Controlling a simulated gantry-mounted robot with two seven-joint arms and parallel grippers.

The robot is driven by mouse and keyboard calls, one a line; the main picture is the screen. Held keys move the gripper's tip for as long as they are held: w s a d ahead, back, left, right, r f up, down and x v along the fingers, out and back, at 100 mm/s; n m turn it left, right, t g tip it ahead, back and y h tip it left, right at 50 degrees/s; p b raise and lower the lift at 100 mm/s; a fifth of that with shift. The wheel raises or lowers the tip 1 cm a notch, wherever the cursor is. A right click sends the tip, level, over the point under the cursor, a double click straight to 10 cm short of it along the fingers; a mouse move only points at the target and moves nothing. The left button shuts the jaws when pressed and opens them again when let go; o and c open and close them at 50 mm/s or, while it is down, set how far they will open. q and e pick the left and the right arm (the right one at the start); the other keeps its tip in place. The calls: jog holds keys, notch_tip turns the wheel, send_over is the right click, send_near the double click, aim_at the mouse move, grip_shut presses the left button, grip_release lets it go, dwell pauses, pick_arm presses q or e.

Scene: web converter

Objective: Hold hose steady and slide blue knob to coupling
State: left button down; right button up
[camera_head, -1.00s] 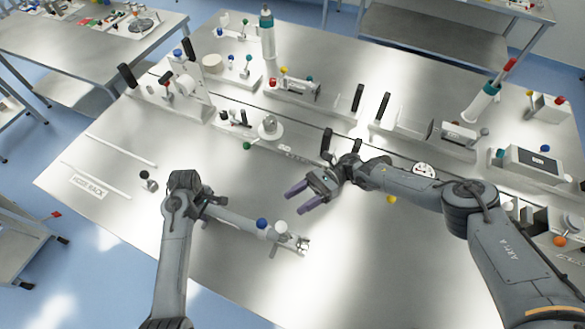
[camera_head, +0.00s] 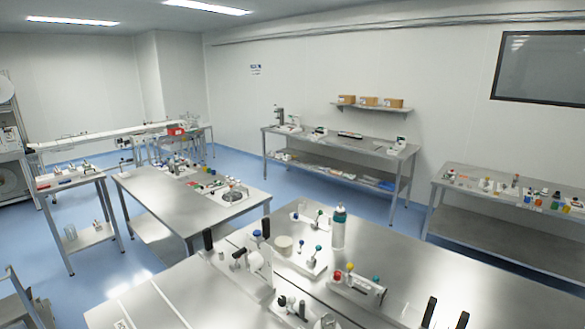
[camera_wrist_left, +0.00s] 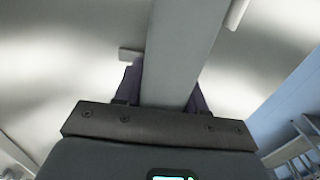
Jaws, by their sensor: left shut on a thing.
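My right gripper is in neither current view.
The head view shows the far part of the steel workbench (camera_head: 400,262) with a capped bottle (camera_head: 338,228), a round white roll (camera_head: 284,245) and several coloured knobs. Other benches stand behind, including a steel table (camera_head: 165,205) at the left. Blue floor lies between them.

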pick_arm(q)
jog(key=shift+s, duration=0.1)
jog(key=c, duration=0.6)
grip_release()
jog(key=shift+o, duration=0.2)
jog(key=shift+r, duration=0.1)
jog(key=shift+r, duration=0.5)
notch_tip(320, 180, up, 11)
jog(key=shift+f, duration=0.1)
